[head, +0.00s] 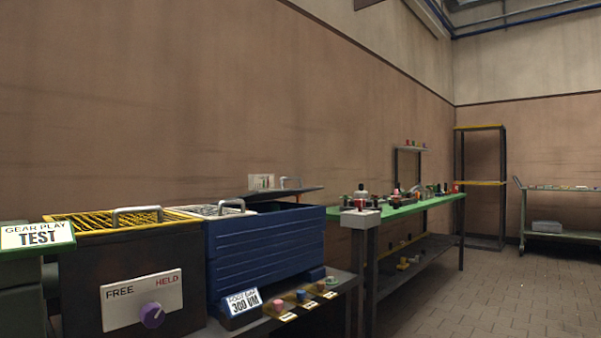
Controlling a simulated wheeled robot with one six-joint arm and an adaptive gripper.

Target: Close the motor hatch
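A blue ribbed box (267,250) stands on a low bench left of centre in the head view. A thin dark lid (285,192) with a light handle (291,182) sits above the box's right part, tilted, with a dark gap under it. It looks raised, and may be the motor hatch; no label says so. A lighter cover (208,211) with its own handle lies on the box's left part. The inside of the box is hidden. My gripper is not in view.
A dark box (85,285) with a yellow mesh top and purple knob (152,315) stands left of the blue box. Coloured buttons (302,296) line the bench edge. A green table (420,203) with small parts stands right. Floor at right (480,300) is clear.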

